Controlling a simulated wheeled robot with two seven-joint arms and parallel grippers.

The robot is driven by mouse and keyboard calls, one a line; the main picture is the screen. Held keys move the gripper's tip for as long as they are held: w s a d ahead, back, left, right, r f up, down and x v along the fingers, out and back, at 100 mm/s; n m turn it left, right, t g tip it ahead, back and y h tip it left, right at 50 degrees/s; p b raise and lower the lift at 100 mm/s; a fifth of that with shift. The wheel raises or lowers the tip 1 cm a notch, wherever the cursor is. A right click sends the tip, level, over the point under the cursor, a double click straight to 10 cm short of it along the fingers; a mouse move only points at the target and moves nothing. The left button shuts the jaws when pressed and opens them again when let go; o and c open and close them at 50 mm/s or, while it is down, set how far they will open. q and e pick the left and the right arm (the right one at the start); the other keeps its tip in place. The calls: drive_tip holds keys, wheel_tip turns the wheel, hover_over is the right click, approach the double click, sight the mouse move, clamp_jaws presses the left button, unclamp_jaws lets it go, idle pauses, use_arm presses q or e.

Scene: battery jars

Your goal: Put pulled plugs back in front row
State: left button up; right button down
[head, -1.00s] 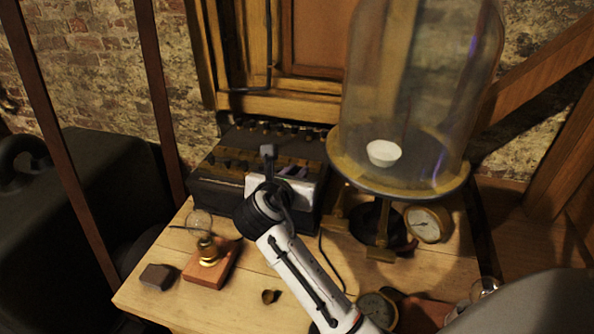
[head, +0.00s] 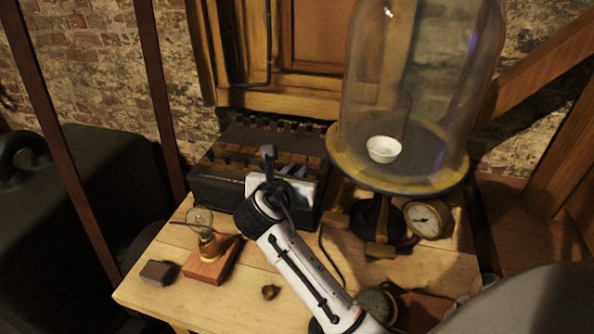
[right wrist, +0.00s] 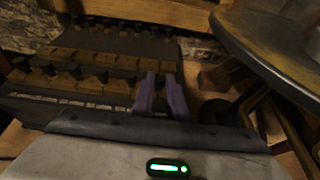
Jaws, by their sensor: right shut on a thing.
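The dark battery box (head: 228,197) stands at the back of the table, with rows of dark plugs along its stepped top. In the right wrist view the front row of plugs (right wrist: 62,72) runs toward my fingers. My right gripper (head: 292,171) is over the right end of the front row. Its two purple-grey fingers also show in the right wrist view (right wrist: 161,97), close together and pointing at the row. It is shut on a plug, which the fingers mostly hide; I cannot tell whether the plug is seated. My left gripper is out of view.
A glass bell jar on a round stand (head: 345,168) rises just right of the box. A bulb on a wooden block (head: 208,264), a dark block (head: 158,272), a small brass piece (head: 269,292) and a gauge (head: 425,220) are on or above the table. The front left tabletop is mostly clear.

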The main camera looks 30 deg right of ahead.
drive_tip(key=c, duration=1.6)
unclamp_jaws()
drive_tip(key=shift+c, duration=0.2)
wheel_tip(320, 180, up, 10)
wheel_tip(320, 180, down, 10)
drive_tip(key=shift+r, duration=0.1)
drive_tip(key=shift+r, duration=0.2)
